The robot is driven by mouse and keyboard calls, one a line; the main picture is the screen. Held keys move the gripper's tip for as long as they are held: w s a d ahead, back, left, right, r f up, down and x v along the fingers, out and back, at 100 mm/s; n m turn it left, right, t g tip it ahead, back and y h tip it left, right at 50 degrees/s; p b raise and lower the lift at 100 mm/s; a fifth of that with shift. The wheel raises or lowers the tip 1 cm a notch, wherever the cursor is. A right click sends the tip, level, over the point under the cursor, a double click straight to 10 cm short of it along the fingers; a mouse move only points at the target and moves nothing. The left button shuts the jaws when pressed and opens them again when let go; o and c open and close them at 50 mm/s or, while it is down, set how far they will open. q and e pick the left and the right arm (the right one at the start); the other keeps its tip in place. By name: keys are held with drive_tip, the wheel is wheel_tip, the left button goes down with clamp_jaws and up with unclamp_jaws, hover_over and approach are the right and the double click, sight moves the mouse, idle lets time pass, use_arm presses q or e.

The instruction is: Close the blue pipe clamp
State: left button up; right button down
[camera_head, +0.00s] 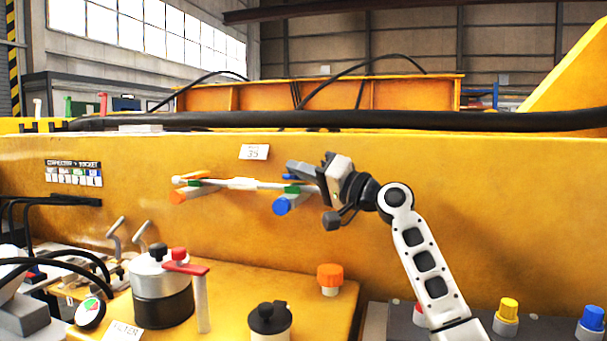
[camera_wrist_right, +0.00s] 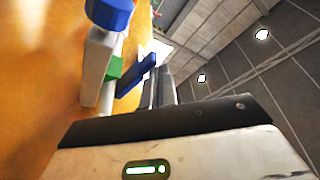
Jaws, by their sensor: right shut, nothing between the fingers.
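The blue pipe clamp shows its round blue knob (camera_head: 281,206) at the right part of a thin white pipe (camera_head: 240,183) on the yellow wall. Its pale body (camera_wrist_right: 97,62), green part (camera_wrist_right: 113,68) and blue lever (camera_wrist_right: 137,80) show in the right wrist view. The lever slants away from the body there. My right gripper (camera_head: 303,170) is shut and empty, at the pipe's right end in the head view. Its fingers (camera_wrist_right: 163,87) are close beside the lever; I cannot tell whether they touch it. My left gripper is not clearly visible.
An orange-knobbed clamp (camera_head: 178,197) sits on the pipe's left end. Below on the yellow ledge are a silver-and-black pot (camera_head: 162,295), a red-handled lever (camera_head: 187,268), a black knob (camera_head: 268,318) and an orange knob (camera_head: 330,275). The wall right of my arm is bare.

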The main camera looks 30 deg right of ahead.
drive_tip(key=shift+s+a+f+b, duration=0.2)
drive_tip(key=shift+f+b, duration=0.25)
drive_tip(key=shift+f, duration=0.35)
drive_tip(key=shift+a+f, duration=0.1)
drive_tip(key=shift+f, duration=0.2)
